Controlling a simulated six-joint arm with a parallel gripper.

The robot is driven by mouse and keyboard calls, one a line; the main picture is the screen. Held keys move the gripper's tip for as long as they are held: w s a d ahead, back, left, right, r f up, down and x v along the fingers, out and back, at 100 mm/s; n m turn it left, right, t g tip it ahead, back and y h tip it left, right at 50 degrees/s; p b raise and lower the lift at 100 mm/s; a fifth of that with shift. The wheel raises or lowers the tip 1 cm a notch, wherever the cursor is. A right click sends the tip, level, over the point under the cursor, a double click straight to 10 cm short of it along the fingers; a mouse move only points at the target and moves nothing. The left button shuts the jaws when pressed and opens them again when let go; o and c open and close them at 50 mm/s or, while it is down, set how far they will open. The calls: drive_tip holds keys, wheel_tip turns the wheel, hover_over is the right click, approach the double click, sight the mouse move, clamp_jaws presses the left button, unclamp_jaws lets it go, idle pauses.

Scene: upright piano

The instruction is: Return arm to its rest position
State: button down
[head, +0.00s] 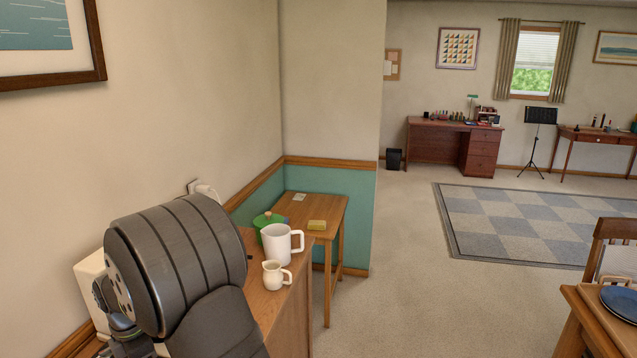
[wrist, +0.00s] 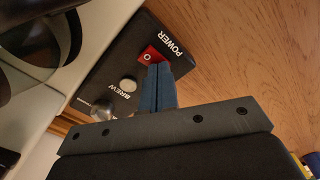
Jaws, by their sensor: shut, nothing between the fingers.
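My gripper (wrist: 158,68) shows in the wrist view, its two blue fingers pressed together with nothing between them. The fingertips appear right by a red switch (wrist: 149,56) marked POWER on a black panel (wrist: 118,62). I cannot tell whether they touch it. A round pale button (wrist: 128,85) marked BREW is on the same panel, left of the fingers. In the head view my grey arm fills the lower left and hides most of a white machine (head: 90,268). My gripper's fingers do not show there.
A white mug (head: 277,244) and a small cream pitcher (head: 272,276) stand on the wooden top just right of my arm. Open carpet lies to the right.

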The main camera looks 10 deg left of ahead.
idle(0.4)
drive_tip(key=a+r+m, duration=0.3)
drive_tip(key=r+m, duration=0.3)
drive_tip(key=m, duration=0.3)
drive_tip(key=shift+w+a+r, duration=0.2)
drive_tip(key=shift+a+r, duration=0.1)
drive_tip(key=shift+r, duration=0.1)
idle(1.1)
